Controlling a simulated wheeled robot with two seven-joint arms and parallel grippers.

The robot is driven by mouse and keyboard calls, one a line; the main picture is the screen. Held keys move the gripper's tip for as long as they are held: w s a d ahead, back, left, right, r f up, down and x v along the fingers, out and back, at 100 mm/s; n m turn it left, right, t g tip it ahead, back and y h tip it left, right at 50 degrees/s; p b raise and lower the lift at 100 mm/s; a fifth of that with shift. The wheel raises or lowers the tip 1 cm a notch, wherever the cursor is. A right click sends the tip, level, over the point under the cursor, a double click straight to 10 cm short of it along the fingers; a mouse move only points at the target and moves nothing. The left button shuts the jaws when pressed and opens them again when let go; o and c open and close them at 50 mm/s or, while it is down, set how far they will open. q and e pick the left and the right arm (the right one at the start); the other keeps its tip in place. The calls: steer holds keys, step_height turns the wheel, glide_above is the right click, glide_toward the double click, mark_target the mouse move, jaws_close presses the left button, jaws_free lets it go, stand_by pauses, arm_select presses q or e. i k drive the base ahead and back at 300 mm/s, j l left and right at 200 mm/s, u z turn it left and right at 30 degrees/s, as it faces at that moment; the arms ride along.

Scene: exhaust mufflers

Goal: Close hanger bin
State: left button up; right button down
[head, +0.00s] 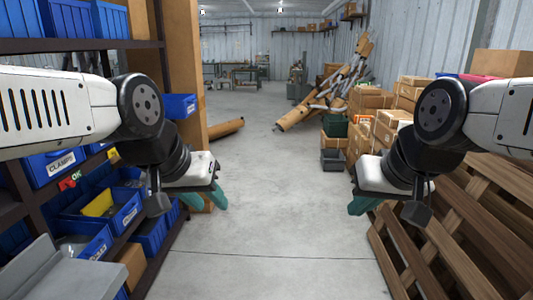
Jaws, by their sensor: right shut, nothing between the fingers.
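Several blue bins sit on the shelf rack at the left. One bin (60,165) carries a label reading CLAMPS. A lower bin (122,212) stands out from the rack with its top open and a yellow piece in it; its label is too small to read. Another blue bin (180,106) sticks out higher up, by the wooden post. I cannot tell which one is the hanger bin. My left gripper (206,200) is open, with its teal fingers apart, in front of the rack and right of the bins. My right gripper (362,203) is shut and empty above the floor at the right.
Wooden pallets (440,235) lean at the right. Cardboard boxes (370,100) and a grey crate (333,162) stand behind them. A grey metal ledge (60,275) is at lower left. The concrete aisle (280,230) between is clear.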

mark_target(178, 105)
steer(key=i+u, duration=0.15)
steer(key=i, duration=0.45)
steer(key=i+l+u, duration=0.15)
steer(key=i, duration=0.45)
steer(key=i+l+u, duration=0.1)
steer(key=i, duration=0.5)
steer(key=i+j+u, duration=0.35)
steer(key=i, duration=0.15)
steer(key=i+u, duration=0.4)
steer(key=i, duration=0.15)
steer(key=i+j, duration=0.45)
steer(key=i, duration=0.1)
